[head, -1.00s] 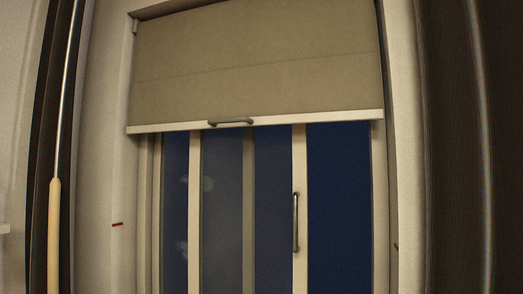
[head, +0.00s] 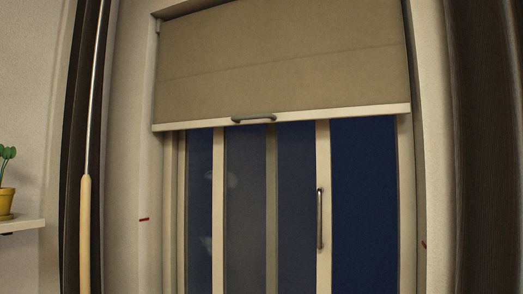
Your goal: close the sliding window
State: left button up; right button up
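The sliding window (head: 273,210) fills the middle of the head view, with pale frames and dark blue panes. A vertical metal handle (head: 320,218) sits on the upright stile right of centre. To the right of that stile is a plain, darker blue pane or opening (head: 364,200). The panes to the left look greyer and overlap. A beige roller blind (head: 280,60) covers the upper part, with a small horizontal handle (head: 253,119) on its bottom bar. The window's lower part is cut off. Neither of my grippers is in view.
Dark curtains hang on the left (head: 78,150) and the right (head: 489,150). A pale rod (head: 86,220) hangs beside the left curtain. A shelf (head: 22,226) with a potted plant (head: 7,190) is at the far left.

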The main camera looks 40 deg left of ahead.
aim_at(272, 188)
jog(key=j+u, duration=0.1)
jog(key=u, duration=1.25)
